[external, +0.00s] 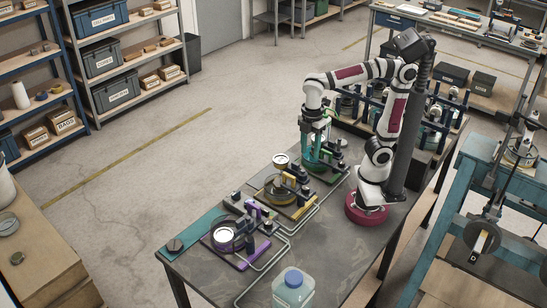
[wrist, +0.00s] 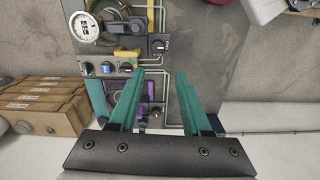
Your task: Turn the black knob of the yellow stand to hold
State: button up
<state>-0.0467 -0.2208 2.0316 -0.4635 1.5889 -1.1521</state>
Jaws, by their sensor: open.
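The yellow stand (external: 297,211) is the middle one of the row on the table in the external view, with a round glass-like vessel and black fittings. In the wrist view the yellow base (wrist: 125,55) shows at upper left, and a black knob (wrist: 158,47) sits at its right side. I cannot read where the knob points. My gripper (external: 318,132) hangs in the external view above the green stand, behind the yellow one. In the wrist view my gripper (wrist: 159,75) has two teal fingers spread apart with nothing held between them. The knob lies beyond the fingertips, apart from them.
The purple stand (external: 237,252) is nearer the front, and the green stand (external: 322,174) is behind the yellow one. Grey pipes (external: 290,232) run along their right side. A white-gauge dial (wrist: 83,27) shows in the wrist view. A clear jug (external: 293,290) stands at the front edge.

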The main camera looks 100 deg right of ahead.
aim_at(306, 187)
jog(key=shift+n, duration=0.3)
jog(key=f, duration=1.5)
jog(key=shift+w+f, duration=0.25)
grip_shut()
